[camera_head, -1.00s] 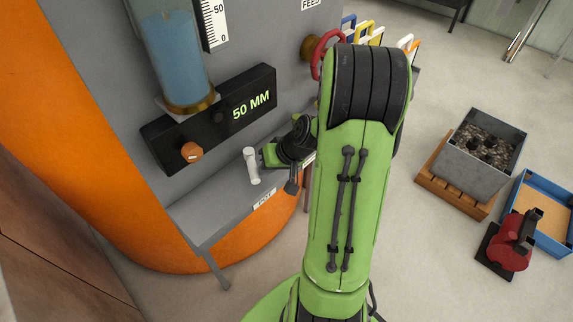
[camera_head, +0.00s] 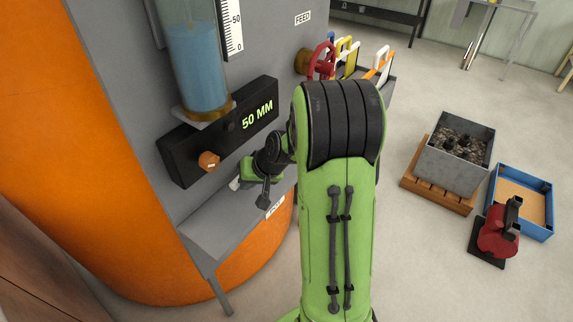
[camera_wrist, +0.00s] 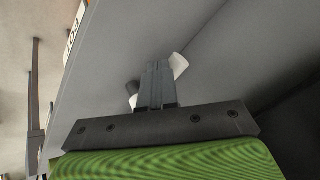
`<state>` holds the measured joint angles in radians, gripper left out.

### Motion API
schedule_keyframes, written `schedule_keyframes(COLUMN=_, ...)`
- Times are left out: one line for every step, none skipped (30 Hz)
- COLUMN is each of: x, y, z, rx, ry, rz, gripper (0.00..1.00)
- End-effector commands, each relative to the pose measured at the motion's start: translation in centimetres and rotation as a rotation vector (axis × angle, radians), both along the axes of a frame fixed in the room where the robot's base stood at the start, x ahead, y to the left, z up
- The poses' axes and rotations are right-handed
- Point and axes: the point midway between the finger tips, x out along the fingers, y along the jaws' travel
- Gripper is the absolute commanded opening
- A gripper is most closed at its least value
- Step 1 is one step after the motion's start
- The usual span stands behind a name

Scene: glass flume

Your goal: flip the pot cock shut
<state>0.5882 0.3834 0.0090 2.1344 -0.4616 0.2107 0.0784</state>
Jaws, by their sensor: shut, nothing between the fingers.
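The pot cock is a white, rounded piece on the grey ledge (camera_head: 215,222). In the head view only a small part of the pot cock (camera_head: 235,184) shows, beside my gripper (camera_head: 243,174); the rest is hidden. In the wrist view my closed fingers (camera_wrist: 158,68) cover its middle. A white end of the pot cock (camera_wrist: 179,66) shows to the right of the fingertips, and another white bit shows to the left. The fingers are together with nothing between them. I cannot tell whether they touch the cock.
Above the ledge is a black box (camera_head: 218,130) with an orange knob (camera_head: 208,160) and a green "50 MM" display. A glass tube of blue water (camera_head: 195,65) stands over it. A grey bin (camera_head: 452,160), blue tray (camera_head: 520,200) and red object (camera_head: 497,235) are on the floor at right.

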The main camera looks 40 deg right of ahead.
Motion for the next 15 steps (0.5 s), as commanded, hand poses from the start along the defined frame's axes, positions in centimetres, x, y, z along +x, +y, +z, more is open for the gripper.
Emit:
schedule_keyframes(x=0.16, y=0.3, z=-0.11, rx=0.0, ry=0.002, rz=0.004, gripper=0.0)
schedule_keyframes(x=0.25, y=0.38, z=-0.11, rx=0.001, ry=0.002, rz=0.003, gripper=0.0)
schedule_keyframes(x=0.37, y=0.48, z=-0.11, rx=0.001, ry=0.002, rz=0.002, gripper=0.0)
schedule_keyframes(x=0.45, y=0.54, z=-0.1, rx=0.001, ry=0.002, rz=0.002, gripper=0.0)
schedule_keyframes(x=0.54, y=0.6, z=-0.09, rx=0.001, ry=0.002, rz=0.002, gripper=0.0)
schedule_keyframes(x=0.64, y=0.69, z=-0.08, rx=0.001, ry=0.002, rz=0.002, gripper=0.0)
schedule_keyframes(x=0.71, y=0.76, z=-0.07, rx=0.002, ry=0.001, rz=0.004, gripper=0.0)
schedule_keyframes(x=0.79, y=0.81, z=-0.06, rx=0.002, ry=0.001, rz=0.004, gripper=0.0)
schedule_keyframes(x=0.86, y=0.88, z=-0.05, rx=0.002, ry=0.001, rz=0.005, gripper=0.0)
schedule_keyframes(x=0.92, y=0.92, z=-0.03, rx=0.001, ry=0.0, rz=0.004, gripper=0.0)
schedule_keyframes(x=0.97, y=0.96, z=-0.02, rx=0.002, ry=-0.001, rz=0.005, gripper=0.0)
schedule_keyframes(x=1.02, y=1.0, z=-0.01, rx=0.002, ry=-0.001, rz=0.005, gripper=0.0)
schedule_keyframes(x=1.06, y=1.03, z=0.01, rx=0.002, ry=-0.001, rz=0.006, gripper=0.0)
schedule_keyframes(x=1.08, y=1.05, z=0.02, rx=0.002, ry=-0.002, rz=0.006, gripper=0.0)
schedule_keyframes(x=1.11, y=1.08, z=0.04, rx=0.003, ry=-0.003, rz=0.006, gripper=0.0)
